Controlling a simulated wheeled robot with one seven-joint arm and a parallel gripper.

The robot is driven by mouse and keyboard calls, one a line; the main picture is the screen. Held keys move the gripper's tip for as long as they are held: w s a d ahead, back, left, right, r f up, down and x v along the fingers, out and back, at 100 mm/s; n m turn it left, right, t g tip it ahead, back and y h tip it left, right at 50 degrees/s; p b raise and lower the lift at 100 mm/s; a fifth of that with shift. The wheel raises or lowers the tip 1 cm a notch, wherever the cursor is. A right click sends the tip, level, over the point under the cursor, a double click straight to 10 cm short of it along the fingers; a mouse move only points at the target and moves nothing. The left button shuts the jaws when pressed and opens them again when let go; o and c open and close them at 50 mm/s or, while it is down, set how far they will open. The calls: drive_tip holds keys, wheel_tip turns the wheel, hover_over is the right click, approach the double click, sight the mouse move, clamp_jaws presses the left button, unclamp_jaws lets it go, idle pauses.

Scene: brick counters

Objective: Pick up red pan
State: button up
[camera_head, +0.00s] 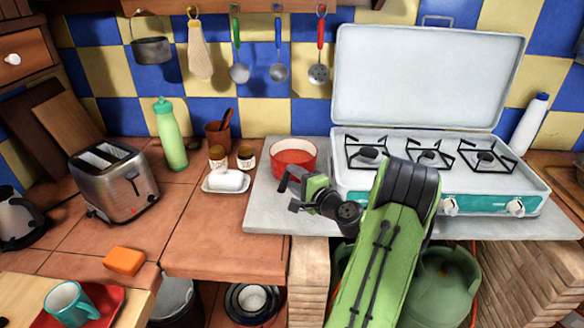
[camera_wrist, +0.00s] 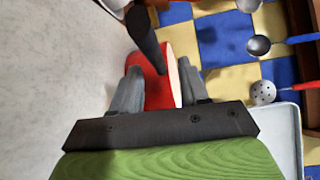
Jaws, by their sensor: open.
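The red pan (camera_head: 292,160) sits on the pale grey slab left of the stove, with its light inside showing. In the wrist view its red side (camera_wrist: 158,90) shows between my fingers. A dark bar that looks like its handle (camera_wrist: 146,40) reaches up from it, ahead of the fingertips. My gripper (camera_head: 290,187) is just in front of the pan, at its near side. In the wrist view my gripper (camera_wrist: 160,68) is open, with one grey finger on each side of the red. I cannot tell whether either finger touches the pan.
The white camping stove (camera_head: 430,35) stands open right of the pan. A white butter dish (camera_head: 226,182) and small jars (camera_head: 245,158) stand close to its left. Ladles (camera_head: 278,70) hang on the wall behind. A toaster (camera_head: 112,180) and green bottle (camera_head: 170,135) stand farther left.

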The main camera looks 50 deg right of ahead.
drive_tip(key=shift+x, duration=0.8)
drive_tip(key=shift+s, duration=0.1)
clamp_jaws()
drive_tip(key=shift+r, duration=0.2)
